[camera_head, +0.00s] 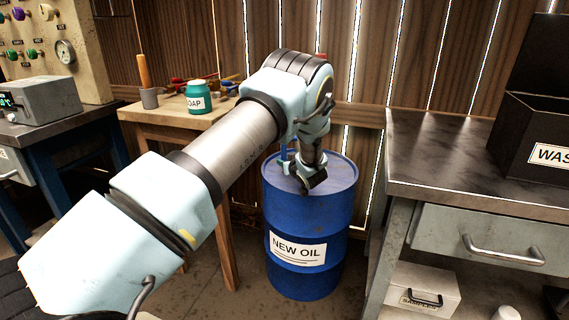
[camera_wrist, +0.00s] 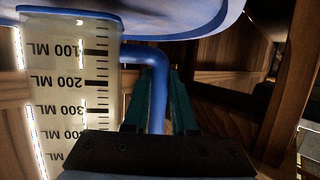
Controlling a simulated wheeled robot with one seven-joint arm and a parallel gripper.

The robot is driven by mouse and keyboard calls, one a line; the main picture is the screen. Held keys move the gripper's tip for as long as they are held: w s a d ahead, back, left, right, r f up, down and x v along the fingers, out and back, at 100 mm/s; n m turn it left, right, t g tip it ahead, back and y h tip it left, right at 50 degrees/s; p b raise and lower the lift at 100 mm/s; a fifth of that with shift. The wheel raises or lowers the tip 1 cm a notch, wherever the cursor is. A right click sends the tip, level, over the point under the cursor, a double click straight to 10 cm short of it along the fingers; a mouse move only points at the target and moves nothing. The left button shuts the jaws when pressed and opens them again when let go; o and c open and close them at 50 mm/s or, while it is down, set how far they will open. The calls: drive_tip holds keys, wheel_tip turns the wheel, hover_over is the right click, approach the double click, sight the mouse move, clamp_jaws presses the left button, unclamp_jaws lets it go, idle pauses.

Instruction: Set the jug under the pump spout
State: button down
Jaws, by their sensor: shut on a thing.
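In the wrist view a clear jug (camera_wrist: 75,90) with black ML marks appears upside down at the left. Its blue handle (camera_wrist: 158,75) lies between the green fingers of my gripper (camera_wrist: 165,100), which is shut on it. In the head view my gripper (camera_head: 305,182) is over the top of the blue NEW OIL drum (camera_head: 325,210). A small blue upright piece (camera_head: 283,151) shows beside it; I cannot tell whether it is jug or pump. The pump spout is not clearly seen. A blue surface (camera_wrist: 210,15) is near the jug's base; contact is unclear.
A wooden table (camera_head: 150,110) with a SOAP jar (camera_head: 198,97) and tools stands left of the drum. A metal workbench (camera_head: 440,160) with a dark WASTE-type box (camera_head: 530,130) is at the right. A plank wall is close behind.

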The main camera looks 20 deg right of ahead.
drive_tip(key=shift+f+b, duration=0.45)
drive_tip(key=shift+f, duration=0.2)
idle(0.4)
drive_tip(key=c, duration=0.6)
unclamp_jaws()
drive_tip(key=shift+c, duration=0.2)
drive_tip(key=v, duration=1.1)
drive_tip(key=w+a+r+g+h, duration=0.1)
drive_tip(key=a+r+g, duration=0.2)
drive_tip(key=a, duration=0.7)
drive_tip(key=w+a+r+g+h, duration=0.1)
drive_tip(key=a+r+g, duration=0.25)
drive_tip(key=a, duration=0.65)
drive_tip(key=s+a+r+g+y, duration=0.3)
drive_tip(key=s+a+g, duration=0.3)
drive_tip(key=s+a, duration=1.65)
wheel_tip(320, 180, up, 15)
drive_tip(key=w+a+p, duration=0.1)
drive_tip(key=p, duration=1.4)
drive_tip(key=shift+w+r+m, duration=0.2)
drive_tip(key=shift+w+m, duration=0.1)
